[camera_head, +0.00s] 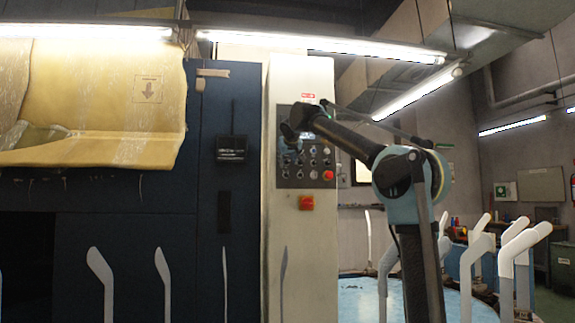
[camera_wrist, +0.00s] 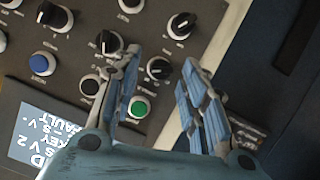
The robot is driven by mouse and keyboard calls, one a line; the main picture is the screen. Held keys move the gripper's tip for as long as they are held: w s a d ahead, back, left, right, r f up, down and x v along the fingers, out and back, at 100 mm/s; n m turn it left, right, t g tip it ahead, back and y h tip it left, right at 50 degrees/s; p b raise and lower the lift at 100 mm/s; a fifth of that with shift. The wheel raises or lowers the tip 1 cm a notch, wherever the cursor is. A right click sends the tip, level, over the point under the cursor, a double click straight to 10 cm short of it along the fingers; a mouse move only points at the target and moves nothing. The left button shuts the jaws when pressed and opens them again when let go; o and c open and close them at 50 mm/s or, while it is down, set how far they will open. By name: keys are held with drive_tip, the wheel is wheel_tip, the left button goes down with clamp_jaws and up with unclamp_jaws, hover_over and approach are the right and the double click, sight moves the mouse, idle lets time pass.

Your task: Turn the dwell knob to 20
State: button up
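The control panel (camera_head: 305,165) is a dark plate on a pale cabinet, with several knobs and buttons. In the wrist view, black knobs with white pointer marks show at the top right (camera_wrist: 180,25), the upper middle (camera_wrist: 105,42) and the upper left (camera_wrist: 55,15). No label or scale is legible, so I cannot tell which is the dwell knob. My gripper (camera_wrist: 160,74) is open over the panel, its fingers apart. A black round control (camera_wrist: 158,68) and a green button (camera_wrist: 138,107) show between the fingers. In the head view my gripper (camera_head: 292,128) hides part of the panel's left side.
A lit screen (camera_wrist: 45,135) with partly readable text and a blue button (camera_wrist: 40,63) lie left of my gripper. A red button (camera_head: 328,175) and a red switch (camera_head: 306,203) are lower on the cabinet. White sock forms (camera_head: 515,250) stand at right.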

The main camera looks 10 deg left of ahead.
drive_tip(key=shift+w+a+f, duration=0.1)
drive_tip(key=shift+w+f, duration=0.05)
drive_tip(key=shift+w, duration=0.25)
clamp_jaws()
